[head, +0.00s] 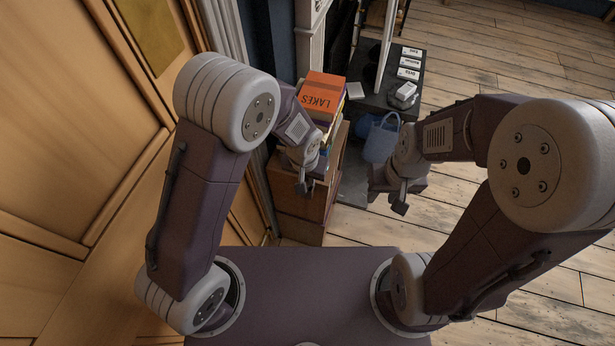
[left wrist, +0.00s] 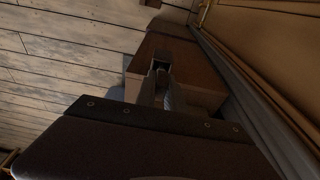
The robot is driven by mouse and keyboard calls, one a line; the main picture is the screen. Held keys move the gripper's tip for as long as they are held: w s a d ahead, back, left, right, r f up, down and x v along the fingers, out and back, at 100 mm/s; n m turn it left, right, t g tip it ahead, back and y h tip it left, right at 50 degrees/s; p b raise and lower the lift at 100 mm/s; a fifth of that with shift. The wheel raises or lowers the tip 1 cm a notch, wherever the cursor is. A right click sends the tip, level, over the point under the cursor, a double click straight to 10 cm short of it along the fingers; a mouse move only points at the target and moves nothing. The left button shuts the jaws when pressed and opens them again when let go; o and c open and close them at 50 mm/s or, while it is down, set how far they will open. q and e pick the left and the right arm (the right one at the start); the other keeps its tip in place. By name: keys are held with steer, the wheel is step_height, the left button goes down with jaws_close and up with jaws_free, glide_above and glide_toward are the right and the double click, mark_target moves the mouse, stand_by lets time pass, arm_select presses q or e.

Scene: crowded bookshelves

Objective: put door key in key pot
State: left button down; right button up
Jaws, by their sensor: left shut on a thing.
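My left gripper (head: 303,188) is shut and hangs in front of the small wooden cabinet in the head view. In the left wrist view its fingers (left wrist: 161,82) are close together on a small thing, most likely the door key, too dark and small to make out. My right gripper (head: 387,200) has its fingers apart and looks empty, above the floor to the right of the cabinet. I cannot pick out a key pot for certain in either view.
The wooden cabinet (head: 302,207) carries a stack of books with an orange "LAKES" book (head: 322,92) on top. A blue handled container (head: 381,140) and a dark low surface (head: 413,52) with small boxes stand beyond. Wood panelling is close on the left; floor (head: 480,225) is open at right.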

arm_select(q)
steer(key=shift+f+b, duration=0.75)
steer(key=shift+f, duration=0.3)
steer(key=c, duration=1.3)
jaws_free()
steer(key=shift+r, duration=0.1)
steer(key=shift+c, duration=0.2)
steer(key=r+p, duration=0.1)
steer(key=r, duration=0.2)
steer(key=s+r, duration=0.1)
steer(key=r, duration=0.2)
steer(key=r+p, duration=0.1)
steer(key=r, duration=0.2)
steer(key=shift+s+a+p, duration=0.25)
steer(key=shift+p, duration=0.05)
